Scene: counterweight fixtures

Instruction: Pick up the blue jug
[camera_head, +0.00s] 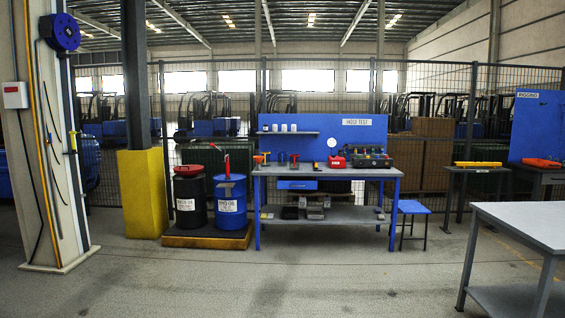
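I cannot make out a blue jug for certain. A small blue item (282,158) stands on the top of the blue-framed workbench (345,171), too small to identify. A large blue drum (230,206) with a white label stands left of the bench. Neither of my grippers is in view.
A black drum (190,200) with a red lid shares a low pallet (207,240) with the blue drum. A yellow-based column (142,194) stands left. A blue stool (412,208) is right of the bench. A grey table (530,225) is at front right. The foreground floor is clear.

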